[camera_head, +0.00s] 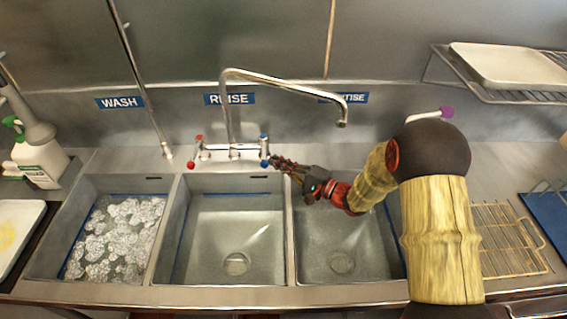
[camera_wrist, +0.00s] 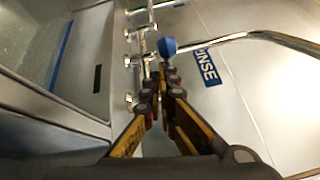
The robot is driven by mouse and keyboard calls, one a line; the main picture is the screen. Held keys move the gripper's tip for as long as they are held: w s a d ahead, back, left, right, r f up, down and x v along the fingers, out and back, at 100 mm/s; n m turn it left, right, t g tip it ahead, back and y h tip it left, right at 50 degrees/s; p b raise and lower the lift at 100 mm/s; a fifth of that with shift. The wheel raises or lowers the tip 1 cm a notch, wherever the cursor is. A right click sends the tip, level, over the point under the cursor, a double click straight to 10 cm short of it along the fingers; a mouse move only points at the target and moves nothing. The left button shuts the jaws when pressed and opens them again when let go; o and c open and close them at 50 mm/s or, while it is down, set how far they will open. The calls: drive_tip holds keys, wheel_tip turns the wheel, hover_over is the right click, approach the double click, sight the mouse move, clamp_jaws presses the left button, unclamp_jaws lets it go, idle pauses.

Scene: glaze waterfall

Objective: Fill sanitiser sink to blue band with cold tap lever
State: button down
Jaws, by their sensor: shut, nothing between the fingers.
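The cold tap lever with its blue knob (camera_head: 264,143) is at the right end of the mixer tap, above the sinks' back ledge. My gripper (camera_head: 276,162) is shut and empty, with its fingertips close beside this lever. In the wrist view the blue knob (camera_wrist: 167,47) is just ahead of the closed fingertips (camera_wrist: 164,82); I cannot tell whether they touch. The spout (camera_head: 341,122) is swung right over the sanitiser sink (camera_head: 318,268). No stream is clearly visible.
The red hot lever (camera_head: 197,146) is left of the blue one. The rinse sink (camera_head: 212,262) looks empty, and foam (camera_head: 120,235) fills the wash sink. A wire rack (camera_head: 508,240) lies right of the sinks. A shelf (camera_head: 515,92) projects at upper right.

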drive_tip(key=shift+s+a, duration=0.2)
drive_tip(key=shift+a, duration=0.25)
idle(0.3)
drive_tip(key=shift+s+b, duration=0.1)
drive_tip(key=shift+b, duration=0.2)
